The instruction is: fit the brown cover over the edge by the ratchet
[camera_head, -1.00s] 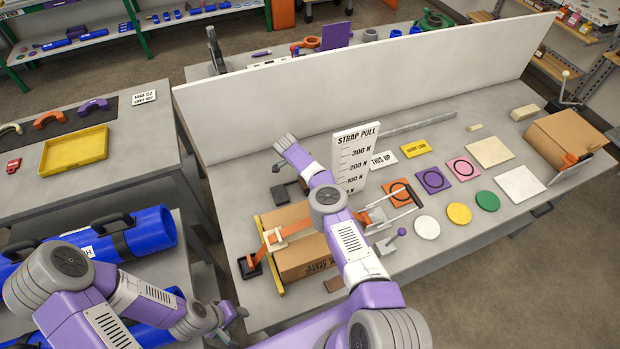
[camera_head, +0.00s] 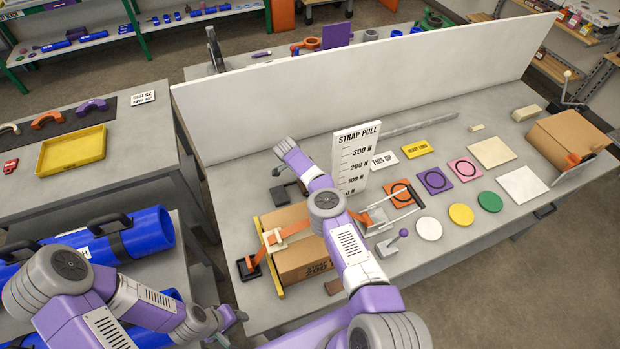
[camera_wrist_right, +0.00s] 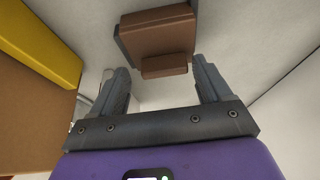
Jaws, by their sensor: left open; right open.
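A small brown cover (camera_head: 333,287) lies on the bench just in front of the strapped cardboard box (camera_head: 305,262). In the right wrist view, a brown piece (camera_wrist_right: 160,35) with a grey side lies ahead of my right gripper (camera_wrist_right: 160,78), which is open with nothing between its fingers. My own arm hides that gripper in the head view. The ratchet (camera_head: 378,222), with orange strap and a pale lever frame, stands right of the box, partly behind my arm. A cream cover (camera_head: 272,238) sits under the orange strap at the box's left edge. My left gripper (camera_head: 238,316) is open and empty, low beside the bench.
The STRAP PULL board (camera_head: 354,160) stands behind the box. A purple-knobbed lever (camera_head: 393,240) stands right of it. Coloured discs and square plates, including a yellow disc (camera_head: 461,214), lie further right. A white partition (camera_head: 350,95) closes the back of the bench.

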